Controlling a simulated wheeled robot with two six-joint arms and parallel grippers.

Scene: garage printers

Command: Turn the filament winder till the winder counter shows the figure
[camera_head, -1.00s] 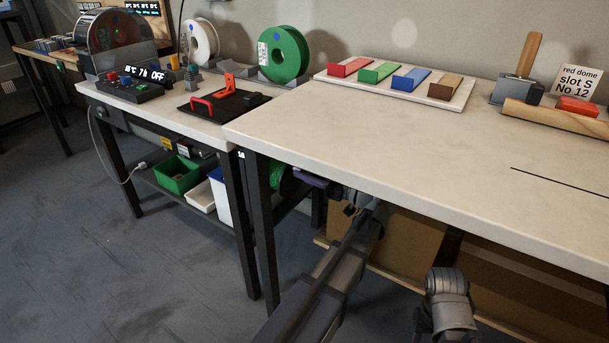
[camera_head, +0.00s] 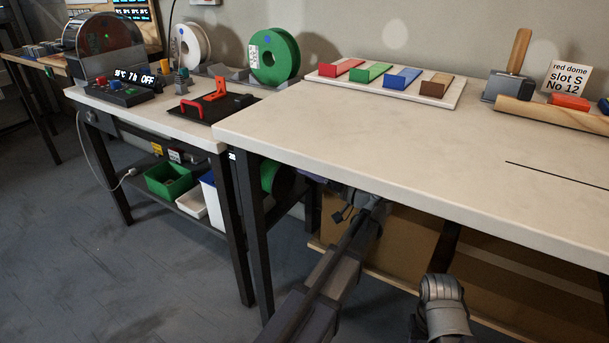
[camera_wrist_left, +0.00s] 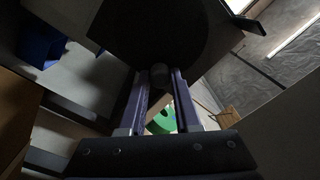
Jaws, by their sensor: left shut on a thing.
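The filament winder shows under the table as a green spool (camera_head: 268,176), partly hidden by a table leg and the tabletop. A small lit counter (camera_head: 232,156) sits to its left by the leg; its figure is too small to read surely. My left gripper (camera_head: 312,179) reaches under the table edge beside the winder, largely hidden. In the left wrist view its two fingers (camera_wrist_left: 159,77) are shut on a round grey knob (camera_wrist_left: 159,72) in front of a large dark disc (camera_wrist_left: 165,35). My right gripper is out of view.
The long tabletop (camera_head: 350,140) overhangs my left arm closely. Dark table legs (camera_head: 252,225) stand left of the arm. A green bin (camera_head: 170,183) and a white bin (camera_head: 190,204) sit on the low shelf. Brown boards (camera_head: 410,235) stand behind the arm. Floor at left is clear.

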